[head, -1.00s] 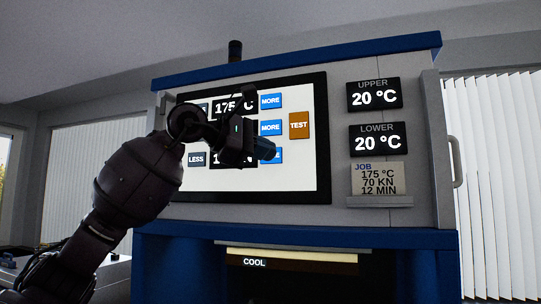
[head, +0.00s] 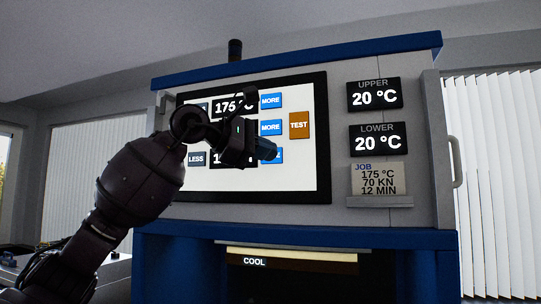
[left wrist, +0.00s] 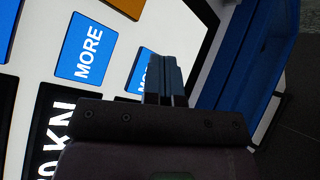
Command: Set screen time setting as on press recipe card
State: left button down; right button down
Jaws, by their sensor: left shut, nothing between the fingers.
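The press touchscreen (head: 300,175) shows a top value of 175 °C, partly covered. The job card (head: 379,178) reads 175 °C, 70 KN, 12 MIN. My left gripper (head: 267,150) is shut and empty in front of the bottom-row MORE button (head: 278,156), which it partly covers. In the left wrist view the shut fingers (left wrist: 160,75) overlap that button (left wrist: 146,72); I cannot tell whether they touch it. The middle MORE button (left wrist: 88,47) is clear. The bottom value is mostly hidden by my gripper; only a leading 1 shows. The bottom LESS button (head: 196,159) is visible.
An orange TEST button (head: 299,125) sits right of the MORE buttons. UPPER (head: 374,94) and LOWER (head: 378,139) displays read 20 °C. A handle (head: 456,162) sticks out on the press's right side. A COOL strip (head: 290,260) is below.

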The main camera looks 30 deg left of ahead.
jog(key=shift+s, duration=0.2)
pick_arm(q)
jog(key=shift+s+d+b, duration=0.15)
jog(key=shift+s+b, duration=0.15)
jog(key=shift+s, duration=0.45)
pick_arm(e)
jog(key=shift+w+f, duration=0.15)
jog(key=shift+f, duration=0.2)
